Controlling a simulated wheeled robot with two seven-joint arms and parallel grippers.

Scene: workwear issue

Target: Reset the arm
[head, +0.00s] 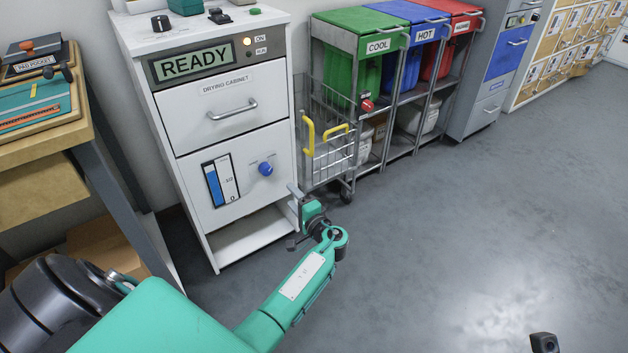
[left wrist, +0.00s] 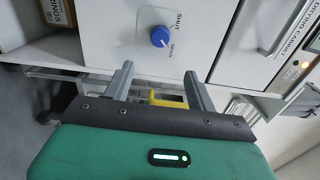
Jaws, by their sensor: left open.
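My left arm reaches in from the lower left. Its green gripper (head: 293,217) is in front of the lower right part of the white drying cabinet (head: 240,130). In the left wrist view my left gripper (left wrist: 158,82) has its two grey fingers spread apart, with nothing between them. A blue knob (left wrist: 160,36) on the cabinet front is beyond the fingers, apart from them; it also shows in the head view (head: 265,169). A small dark piece at the bottom right of the head view may be part of my right gripper; its jaws cannot be made out.
A wire cart (head: 325,145) with yellow handles stands right of the cabinet, close to the left gripper. Green (head: 375,45), blue and red bins stand in a rack behind. A workbench (head: 45,145) is at the left. The grey floor (head: 470,220) at the right is clear.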

